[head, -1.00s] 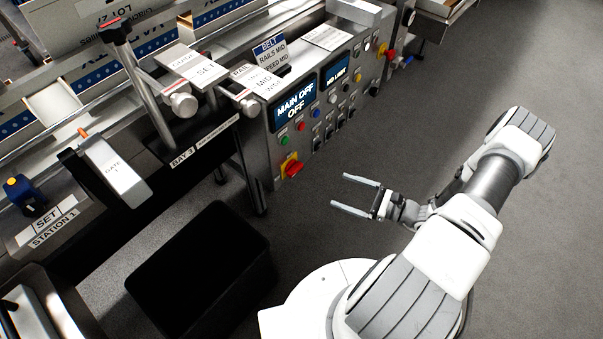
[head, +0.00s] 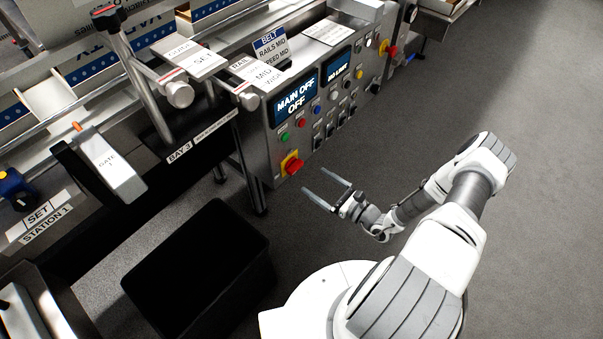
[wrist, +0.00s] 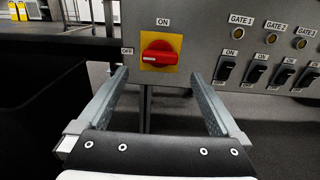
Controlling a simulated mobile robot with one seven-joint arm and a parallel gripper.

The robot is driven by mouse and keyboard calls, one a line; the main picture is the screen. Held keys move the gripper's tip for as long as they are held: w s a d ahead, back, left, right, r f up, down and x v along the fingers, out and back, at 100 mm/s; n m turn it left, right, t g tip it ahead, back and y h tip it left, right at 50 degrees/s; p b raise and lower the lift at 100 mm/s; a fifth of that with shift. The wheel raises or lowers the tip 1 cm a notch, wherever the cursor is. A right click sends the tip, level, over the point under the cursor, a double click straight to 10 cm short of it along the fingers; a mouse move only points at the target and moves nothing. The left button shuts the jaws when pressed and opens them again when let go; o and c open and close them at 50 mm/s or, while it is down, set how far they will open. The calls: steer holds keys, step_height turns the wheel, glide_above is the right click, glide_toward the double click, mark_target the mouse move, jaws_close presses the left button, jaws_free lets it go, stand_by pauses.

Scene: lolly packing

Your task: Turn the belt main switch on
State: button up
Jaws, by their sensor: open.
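The belt main switch (head: 293,165) is a red rotary knob on a yellow plate, low on the front of the grey control panel. In the wrist view the red knob (wrist: 162,58) lies level, its white mark toward the OFF label (wrist: 127,51) at its left; an ON label (wrist: 163,22) sits above it. The panel display (head: 296,99) reads MAIN OFF, OFF. My gripper (head: 333,189) is open and empty, to the right of the switch and apart from it. In the wrist view the fingers (wrist: 158,80) stand either side below the knob.
Black gate switches (wrist: 256,73) sit in a row right of the knob, with gate lamps (wrist: 271,38) above. Green (head: 284,137) and red (head: 301,124) buttons are above the main switch. A black bin (head: 200,270) stands on the floor at lower left. The floor at right is clear.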

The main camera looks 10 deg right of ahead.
mark_target(298, 169)
steer(key=b+x, duration=0.1)
steer(key=x, duration=0.6)
steer(key=c, duration=1.2)
steer(key=shift+c, duration=0.2)
